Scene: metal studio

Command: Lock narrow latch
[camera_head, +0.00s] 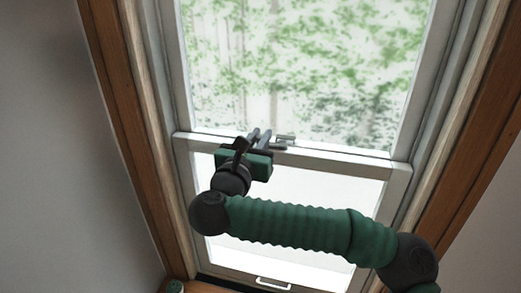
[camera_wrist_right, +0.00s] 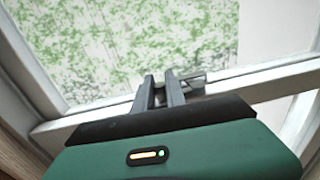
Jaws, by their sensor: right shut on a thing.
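The narrow latch (camera_head: 284,139) is a small grey metal piece on the middle rail of the sash window. In the right wrist view the latch (camera_wrist_right: 194,84) shows just right of my fingertips, partly hidden behind them. My right gripper (camera_head: 261,138) is at the rail, with its two dark fingers close together. In the right wrist view the right gripper (camera_wrist_right: 162,90) has its fingers around or against the latch's near part. The exact contact is hidden. My left gripper is not in view.
The window's middle rail (camera_head: 340,160) crosses between the upper and lower panes. A handle (camera_head: 273,283) is on the bottom rail. Wooden trim (camera_head: 120,110) borders the frame on both sides. A small green-topped object (camera_head: 175,286) stands at the lower left on the sill.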

